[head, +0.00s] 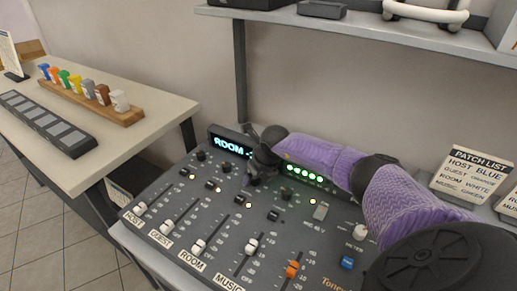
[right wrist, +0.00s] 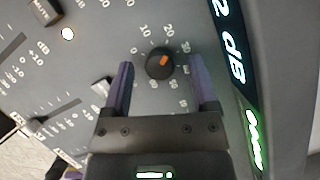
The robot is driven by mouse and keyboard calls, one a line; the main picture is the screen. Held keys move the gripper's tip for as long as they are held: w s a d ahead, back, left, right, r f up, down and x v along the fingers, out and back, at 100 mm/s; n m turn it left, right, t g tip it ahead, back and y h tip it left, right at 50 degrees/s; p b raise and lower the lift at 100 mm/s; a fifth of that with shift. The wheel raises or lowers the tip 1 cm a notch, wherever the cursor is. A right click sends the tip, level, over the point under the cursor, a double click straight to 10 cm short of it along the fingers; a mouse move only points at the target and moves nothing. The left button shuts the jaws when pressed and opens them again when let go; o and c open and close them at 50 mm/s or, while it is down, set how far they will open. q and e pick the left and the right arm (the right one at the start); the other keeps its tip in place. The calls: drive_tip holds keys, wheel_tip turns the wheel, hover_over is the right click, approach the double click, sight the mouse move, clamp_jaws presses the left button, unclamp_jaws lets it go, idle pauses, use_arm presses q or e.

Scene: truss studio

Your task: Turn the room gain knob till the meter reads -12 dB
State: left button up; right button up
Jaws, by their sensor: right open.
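My right gripper (right wrist: 161,68) is open, with one purple finger on each side of a dark round knob (right wrist: 160,63); a gap shows on both sides. The knob's orange mark points up and right, toward the 20 to 30 part of its printed scale. The meter display (right wrist: 228,45) is cut off in the right wrist view, where "2 dB" can be read. In the head view the display (head: 231,145) reads "ROOM", and my right gripper (head: 256,168) hides the rest of it and the knob. My left gripper is not in view.
The mixing console (head: 207,205) has several faders, including the white ROOM fader (head: 198,246), and other knobs. Green lights (head: 303,173) glow beside the display. A patch list card (head: 474,174) stands at right. A side table (head: 105,120) holds coloured plugs in a wooden rack.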

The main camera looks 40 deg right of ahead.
drive_tip(key=p+v, duration=0.3)
drive_tip(key=v, duration=0.6)
drive_tip(key=shift+r, duration=0.1)
